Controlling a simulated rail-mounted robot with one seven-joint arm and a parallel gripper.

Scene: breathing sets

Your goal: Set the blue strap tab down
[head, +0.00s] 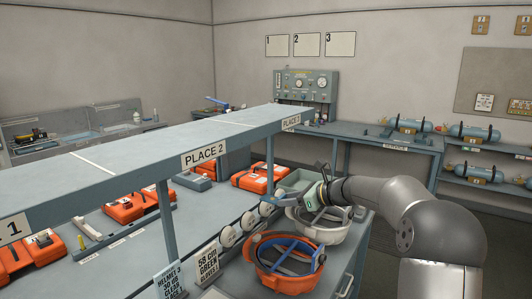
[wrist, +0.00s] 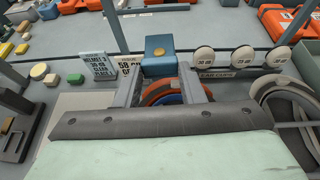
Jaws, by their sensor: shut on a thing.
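In the wrist view my gripper (wrist: 158,72) is shut on a blue tab (wrist: 160,47) with a small tan square on it, held between the fingertips. Beyond and below the fingers, part of an orange helmet (wrist: 150,91) with a blue strap shows. In the head view the orange helmet (head: 262,278) sits open side up on the bench, with a blue strap (head: 318,260) across it. My arm reaches in from the right above the helmets. The tab is too small to make out clearly in the head view.
A whitish helmet (head: 322,234) sits behind the orange one. Label cards (head: 207,262) and round white discs (head: 228,237) line the bench edge. The raised shelf (head: 150,160) marked PLACE 2 runs along the left, with orange cases (head: 130,207) under it.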

